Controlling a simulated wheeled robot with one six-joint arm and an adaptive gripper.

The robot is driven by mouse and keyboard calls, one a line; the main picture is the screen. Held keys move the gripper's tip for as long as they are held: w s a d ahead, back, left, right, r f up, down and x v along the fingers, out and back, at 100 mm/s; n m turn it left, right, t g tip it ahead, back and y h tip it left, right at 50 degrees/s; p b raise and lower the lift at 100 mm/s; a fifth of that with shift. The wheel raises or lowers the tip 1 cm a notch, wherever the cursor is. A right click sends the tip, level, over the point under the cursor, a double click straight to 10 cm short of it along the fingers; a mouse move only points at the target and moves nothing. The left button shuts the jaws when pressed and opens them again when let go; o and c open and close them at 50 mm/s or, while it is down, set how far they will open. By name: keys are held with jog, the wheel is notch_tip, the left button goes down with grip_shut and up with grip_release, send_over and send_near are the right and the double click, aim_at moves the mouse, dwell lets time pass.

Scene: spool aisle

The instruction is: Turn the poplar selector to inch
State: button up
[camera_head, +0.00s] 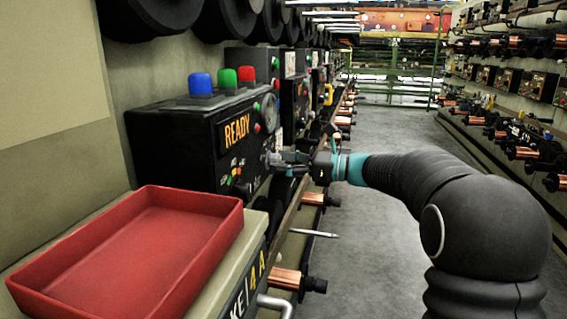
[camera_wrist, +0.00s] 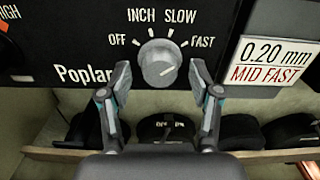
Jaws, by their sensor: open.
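The poplar selector (camera_wrist: 159,62) is a round grey knob on a black panel marked "Poplar" in the wrist view. OFF, INCH, SLOW and FAST are printed in an arc around its top, each with a white tick. A pale mark shows on the knob's lower right face, but I cannot tell for sure which label the knob points to. My gripper (camera_wrist: 159,72) is open, with one fingertip on each side of the knob and visible gaps to it. In the head view my gripper (camera_head: 273,160) reaches left towards the black machines; the knob cannot be made out there.
A black box with a READY sign (camera_head: 237,131) and coloured buttons stands left of my gripper. A red tray (camera_head: 222,229) lies on the near ledge. A white label, 0.20 mm MID FAST (camera_wrist: 270,62), is right of the panel. The aisle floor (camera_head: 385,135) is clear.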

jog(key=c, duration=1.1)
jog(key=shift+c, duration=0.2)
